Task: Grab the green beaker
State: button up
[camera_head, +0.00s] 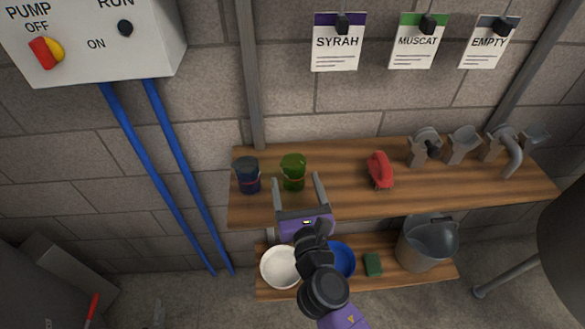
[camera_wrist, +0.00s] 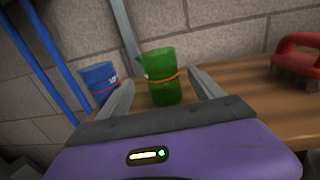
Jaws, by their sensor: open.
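The green beaker (camera_head: 293,172) stands upright on the upper wooden shelf, with a red band around it. In the wrist view the green beaker (camera_wrist: 162,78) shows ahead, between the two fingers in the picture. My gripper (camera_head: 297,182) is open and empty, its fingers pointing at the beaker from the front. I cannot tell whether the fingertips reach either side of it. A dark blue beaker (camera_head: 248,175) stands just left of the green one; it also shows in the wrist view (camera_wrist: 100,80), close to the left finger.
A red brush (camera_head: 380,170) and several grey fittings (camera_head: 425,147) are to the right on the upper shelf (camera_head: 335,175). Below, the lower shelf holds a white bowl (camera_head: 280,267), a blue bowl (camera_head: 345,259), a green sponge (camera_head: 373,264) and a grey bucket (camera_head: 425,245). Blue pipes (camera_head: 165,180) run at left.

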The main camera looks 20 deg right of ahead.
aim_at(292, 162)
jog(key=x, duration=0.3)
jog(key=p+x, duration=0.1)
jog(key=x, duration=0.3)
jog(key=shift+w+d+r, duration=0.2)
jog(key=shift+r, duration=0.05)
jog(key=c, duration=1.5)
